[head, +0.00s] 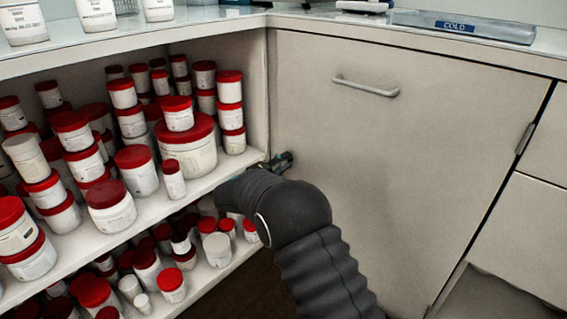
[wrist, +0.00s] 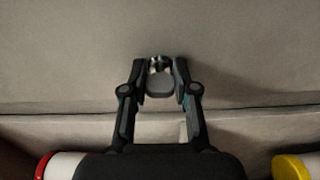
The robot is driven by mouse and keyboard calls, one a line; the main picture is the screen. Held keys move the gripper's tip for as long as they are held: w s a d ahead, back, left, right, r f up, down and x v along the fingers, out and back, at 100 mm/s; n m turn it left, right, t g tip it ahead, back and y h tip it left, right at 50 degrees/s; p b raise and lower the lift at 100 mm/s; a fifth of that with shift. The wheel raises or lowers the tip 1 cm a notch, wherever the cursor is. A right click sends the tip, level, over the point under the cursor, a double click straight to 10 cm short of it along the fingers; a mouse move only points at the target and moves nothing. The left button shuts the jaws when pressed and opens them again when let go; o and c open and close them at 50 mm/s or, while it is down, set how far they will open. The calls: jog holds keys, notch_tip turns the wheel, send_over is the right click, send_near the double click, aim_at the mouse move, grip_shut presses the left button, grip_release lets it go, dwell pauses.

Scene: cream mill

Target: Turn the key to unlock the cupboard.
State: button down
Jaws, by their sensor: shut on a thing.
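The cupboard door (head: 420,150) is a plain cream panel with a metal bar handle, and it sits flush in its frame. My gripper (head: 281,162) is at the door's left edge, low down. In the wrist view my gripper (wrist: 160,84) is shut on the grey bow of the key (wrist: 160,86), one finger on each side. A shiny metal lock (wrist: 158,64) shows just beyond the key, against the pale door. The key's shaft is hidden, and the key is too small to make out in the head view.
Open shelves (head: 250,165) full of red-lidded jars (head: 188,150) stand close on the left of my arm. The counter above holds a tray marked COLD (head: 462,27) and several white jars. In the wrist view a yellow lid (wrist: 296,167) shows at bottom right.

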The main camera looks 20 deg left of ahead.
jog(key=c, duration=0.9)
grip_release()
jog(key=shift+d, duration=0.1)
jog(key=v, duration=1.2)
jog(key=shift+f, duration=0.1)
